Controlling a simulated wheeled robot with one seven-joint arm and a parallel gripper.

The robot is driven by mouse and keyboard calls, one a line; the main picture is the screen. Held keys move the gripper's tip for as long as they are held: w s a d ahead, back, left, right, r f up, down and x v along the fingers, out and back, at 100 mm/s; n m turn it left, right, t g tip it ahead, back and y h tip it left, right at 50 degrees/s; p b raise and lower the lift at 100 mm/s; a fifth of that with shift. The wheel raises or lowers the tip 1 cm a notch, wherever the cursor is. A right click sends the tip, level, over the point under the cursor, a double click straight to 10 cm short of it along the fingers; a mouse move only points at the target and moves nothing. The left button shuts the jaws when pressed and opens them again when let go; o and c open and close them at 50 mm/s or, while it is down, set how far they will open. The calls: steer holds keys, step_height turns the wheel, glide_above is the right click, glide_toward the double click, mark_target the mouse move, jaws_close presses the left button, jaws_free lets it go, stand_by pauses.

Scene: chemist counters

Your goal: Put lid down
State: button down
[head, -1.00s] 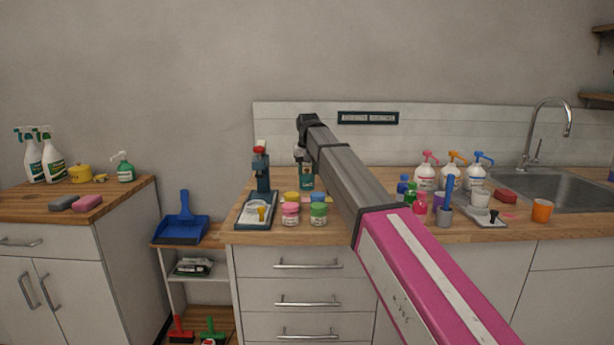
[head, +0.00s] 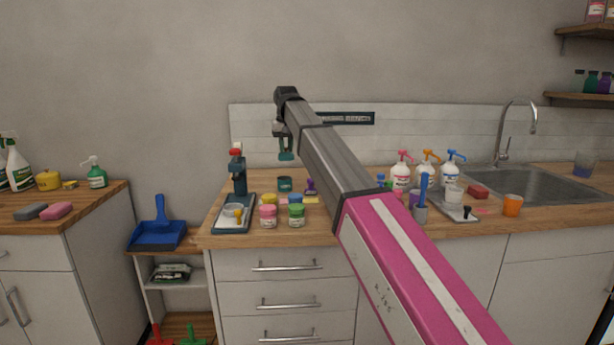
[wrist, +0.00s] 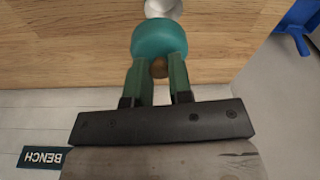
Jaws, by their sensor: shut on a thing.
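My gripper (head: 285,147) is up in the air above the back of the middle counter. It is shut on a teal round lid (wrist: 158,36), holding it by its small brown knob (wrist: 159,69). The lid also shows in the head view (head: 287,157), small, below the fingers. A teal jar (head: 284,184) stands on the counter below the lid, with a gap between them. In the wrist view a pale round thing (wrist: 163,8) shows past the lid, partly cut off; I cannot tell what it is.
Pump bottles (head: 401,172) stand right of my arm. Some bare wood lies behind the jars.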

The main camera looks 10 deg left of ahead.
steer(key=shift+m, duration=0.6)
steer(key=w+d+f, duration=0.2)
steer(key=d+f, duration=0.1)
steer(key=w+d+f, duration=0.3)
steer(key=d, duration=0.1)
steer(key=w+d+f, duration=0.3)
steer(key=d, duration=0.1)
steer(key=shift+w+d, duration=0.1)
steer(key=shift+w, duration=0.05)
steer(key=shift+w+d+f, duration=0.1)
steer(key=shift+f, duration=2.05)
steer(key=c, duration=1)
jaws_free()
steer(key=shift+f, duration=0.1)
